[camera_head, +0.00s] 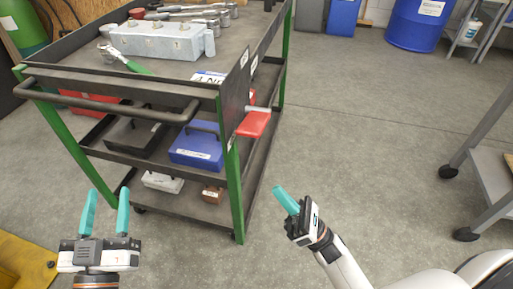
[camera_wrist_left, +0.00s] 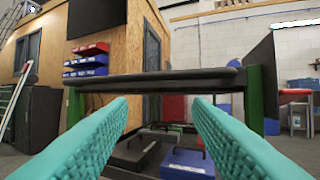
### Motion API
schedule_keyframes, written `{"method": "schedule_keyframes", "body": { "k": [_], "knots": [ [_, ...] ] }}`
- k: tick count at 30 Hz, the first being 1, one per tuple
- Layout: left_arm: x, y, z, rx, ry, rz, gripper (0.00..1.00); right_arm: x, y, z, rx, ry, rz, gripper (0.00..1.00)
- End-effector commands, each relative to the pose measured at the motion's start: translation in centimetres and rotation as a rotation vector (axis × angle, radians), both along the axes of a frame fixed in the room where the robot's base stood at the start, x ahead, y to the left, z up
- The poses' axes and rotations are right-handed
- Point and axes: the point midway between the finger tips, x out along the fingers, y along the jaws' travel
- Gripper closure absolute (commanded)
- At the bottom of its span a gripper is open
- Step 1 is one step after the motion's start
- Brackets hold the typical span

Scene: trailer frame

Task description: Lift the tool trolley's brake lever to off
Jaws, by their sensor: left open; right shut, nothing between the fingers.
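The tool trolley (camera_head: 205,88) has a dark top, green legs and lower shelves, and stands ahead on the left. A red brake lever (camera_head: 254,123) sticks out from its right side, near the front right corner; a red piece at the right of the left wrist view (camera_wrist_left: 294,92) looks like the same lever. My left gripper (camera_head: 106,212) is open and empty, low in front of the trolley, left of the lever and apart from it. My right gripper (camera_head: 281,197) is shut and empty, below and right of the lever, not touching it.
The trolley's push handle (camera_head: 105,103) runs along its near side. A metal block (camera_head: 160,40) and tools lie on top; boxes, including a blue one (camera_head: 196,147), fill the shelves. A grey wheeled frame (camera_head: 480,160) stands right. The floor between is clear.

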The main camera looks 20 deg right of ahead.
Motion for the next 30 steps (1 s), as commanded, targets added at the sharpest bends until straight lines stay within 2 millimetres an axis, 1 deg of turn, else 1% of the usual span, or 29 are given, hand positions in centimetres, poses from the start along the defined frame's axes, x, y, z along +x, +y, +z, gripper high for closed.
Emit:
{"method": "schedule_keyframes", "body": {
  "k": [5,15,18,21,25,30],
  "knots": [
    [0.1,0.0,-0.3,0.006,0.02,0.001,0.55,1.5,1.3,2.0,0.001,-0.006,0.002,1.0],
    [0.2,0.1,-0.9,0.016,0.058,0.004,0.55,5.6,4.7,6.8,0.001,-0.004,0.002,1.0],
    [0.3,0.1,-1.1,0.021,0.076,0.006,0.55,5.8,4.2,8.4,-0.002,-0.003,0.001,1.0],
    [0.4,0.2,-1.6,0.027,0.101,0.006,0.55,6.1,4.0,9.4,0.0,-0.003,0.001,1.0],
    [0.4,0.2,-1.9,0.031,0.119,0.007,0.55,6.3,3.9,10.1,0.001,-0.001,0.001,1.0],
    [0.4,0.2,-1.9,0.032,0.123,0.008,0.55,6.3,3.8,10.3,0.001,0.0,0.0,1.0]
  ]
}}
